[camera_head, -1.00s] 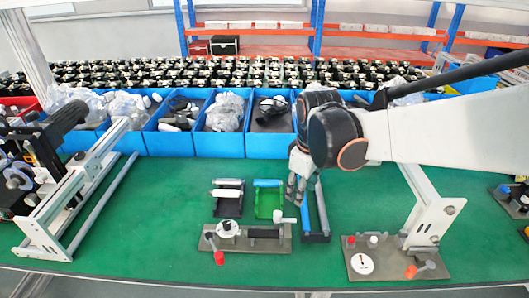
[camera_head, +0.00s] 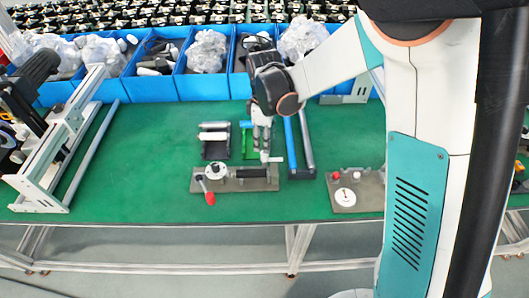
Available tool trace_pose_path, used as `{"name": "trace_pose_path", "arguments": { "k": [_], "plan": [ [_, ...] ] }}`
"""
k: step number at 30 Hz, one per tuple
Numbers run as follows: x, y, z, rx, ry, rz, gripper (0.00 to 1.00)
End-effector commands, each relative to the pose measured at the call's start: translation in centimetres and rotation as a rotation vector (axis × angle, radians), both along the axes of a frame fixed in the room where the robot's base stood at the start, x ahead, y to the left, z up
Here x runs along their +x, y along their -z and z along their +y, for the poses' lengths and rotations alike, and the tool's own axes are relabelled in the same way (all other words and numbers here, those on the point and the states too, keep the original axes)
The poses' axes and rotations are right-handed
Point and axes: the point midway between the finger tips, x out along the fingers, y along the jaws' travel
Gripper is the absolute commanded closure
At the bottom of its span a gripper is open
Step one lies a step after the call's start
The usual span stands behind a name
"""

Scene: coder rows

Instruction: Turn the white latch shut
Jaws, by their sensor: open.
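A grey fixture plate (camera_head: 208,187) lies near the front edge of the green table. At its right end stands a small white latch (camera_head: 271,159) with a short arm pointing right. The plate also carries a round white part (camera_head: 215,170), a dark cylinder (camera_head: 251,172) and a lever with a red knob (camera_head: 210,198). My gripper (camera_head: 262,140) points down just above and behind the latch in the head view. Its fingers are open and look empty. Whether a finger touches the latch I cannot tell. The gripper partly hides a green tray (camera_head: 248,143).
A black tray with a white roll (camera_head: 213,137) stands left of the green tray. A holder with a blue and a grey bar (camera_head: 305,145) is close on the right. Blue bins (camera_head: 205,88) line the back.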

Motion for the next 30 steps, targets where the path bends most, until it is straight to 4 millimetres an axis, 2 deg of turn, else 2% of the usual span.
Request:
{"name": "trace_pose_path", "arguments": {
  "k": [1,3,9,15,23,29,30],
  "plan": [
    [0.0,1.3,0.0,0.0,0.0,0.0,0.57],
    [0.0,2.5,0.0,0.0,0.001,0.0,0.57],
    [0.0,5.2,0.0,0.0,0.001,0.0,0.57],
    [0.0,6.2,0.0,0.0,0.001,0.0,0.57],
    [0.0,6.2,0.0,0.0,0.001,0.0,0.57],
    [0.0,6.2,0.0,0.0,0.001,0.0,1.0],
    [0.0,6.2,0.0,0.0,0.001,0.0,1.0]
  ]
}}
